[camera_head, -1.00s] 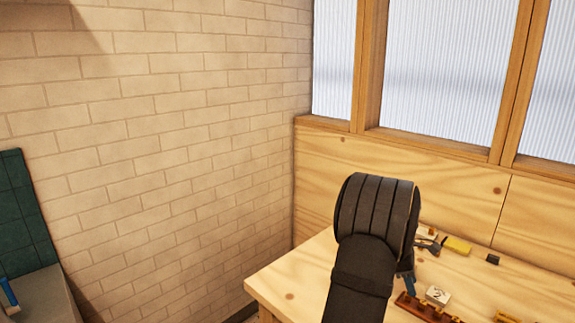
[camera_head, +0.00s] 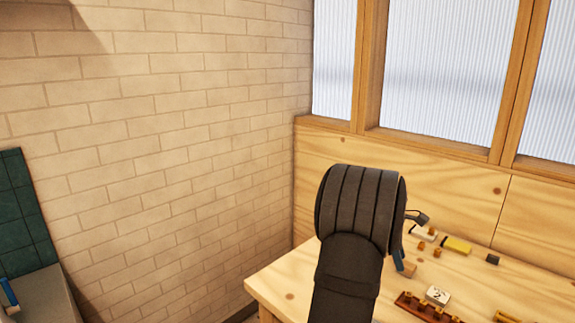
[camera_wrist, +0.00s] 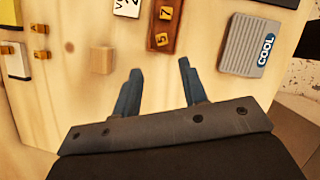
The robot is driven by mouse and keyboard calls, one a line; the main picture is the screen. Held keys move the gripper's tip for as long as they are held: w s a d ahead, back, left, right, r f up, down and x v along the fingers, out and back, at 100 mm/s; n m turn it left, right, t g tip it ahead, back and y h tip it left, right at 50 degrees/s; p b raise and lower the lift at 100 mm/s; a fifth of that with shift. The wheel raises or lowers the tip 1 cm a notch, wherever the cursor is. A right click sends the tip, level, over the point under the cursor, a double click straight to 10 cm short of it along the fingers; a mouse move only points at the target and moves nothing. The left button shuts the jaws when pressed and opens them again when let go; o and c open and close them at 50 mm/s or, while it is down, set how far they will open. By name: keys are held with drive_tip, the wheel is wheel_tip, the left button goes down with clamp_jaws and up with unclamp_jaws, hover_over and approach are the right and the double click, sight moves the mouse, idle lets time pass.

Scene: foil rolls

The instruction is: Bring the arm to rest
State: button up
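My gripper (camera_wrist: 160,86) shows in the wrist view with its two blue fingers spread apart. Nothing is between them. They hang over the pale wooden table (camera_wrist: 75,95), and I cannot tell how high. In the head view my dark arm rises in front of the table and hides most of my gripper. Only a bit of blue finger shows at the arm's right side.
On the table are a small wooden block (camera_wrist: 102,60), a brown numbered strip (camera_wrist: 163,24), a grey ribbed "COOL" piece (camera_wrist: 250,46), a yellow block (camera_head: 456,245) and a black block (camera_head: 492,259). A brick wall (camera_head: 170,140) stands left; windows and wood panelling stand behind.

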sight(410, 294)
drive_tip(key=x, duration=1.1)
drive_tip(key=shift+s+d+f, duration=0.15)
drive_tip(key=shift+f, duration=0.2)
wheel_tip(410, 294, up, 4)
drive_tip(key=shift+f, duration=0.1)
drive_tip(key=s+d+r, duration=0.5)
drive_tip(key=s+r, duration=0.2)
drive_tip(key=s, duration=0.5)
drive_tip(key=s+m+g+y, duration=0.15)
drive_tip(key=s+m, duration=0.35)
drive_tip(key=s, duration=2)
drive_tip(key=shift+h, duration=0.25)
drive_tip(key=w+f, duration=0.1)
drive_tip(key=w, duration=0.2)
drive_tip(key=w+f, duration=0.4)
drive_tip(key=w, duration=0.1)
drive_tip(key=shift+w+a+f, duration=0.1)
drive_tip(key=shift+w+f, duration=0.05)
drive_tip(key=shift+w, duration=0.15)
drive_tip(key=shift+w+f, duration=0.3)
drive_tip(key=shift+w, duration=0.25)
drive_tip(key=shift+o, duration=0.4)
